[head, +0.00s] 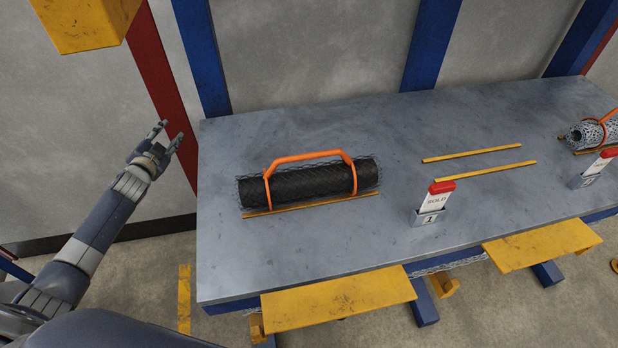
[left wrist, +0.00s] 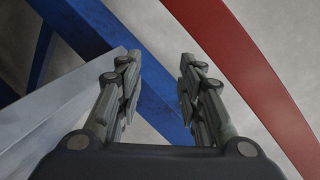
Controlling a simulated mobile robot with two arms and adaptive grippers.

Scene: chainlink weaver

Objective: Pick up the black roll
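The black roll (head: 311,182) lies on its side on the left half of the grey table, wrapped in chain-link mesh. An orange carrying handle (head: 308,156) arches over it, with a band around each end part. My left gripper (head: 168,134) is left of the table's left edge, well apart from the roll. Its fingers are spread and empty, and the left wrist view (left wrist: 158,95) also shows a gap between them. The roll is not in the left wrist view. My right gripper is in neither view.
The grey table (head: 330,250) has yellow strips (head: 472,154) lying bare right of the roll. A card holder marked 1 (head: 430,216) stands near the front. A silvery mesh roll (head: 588,134) lies at far right. Yellow ledges (head: 338,298) jut from the table's front. Blue posts stand behind.

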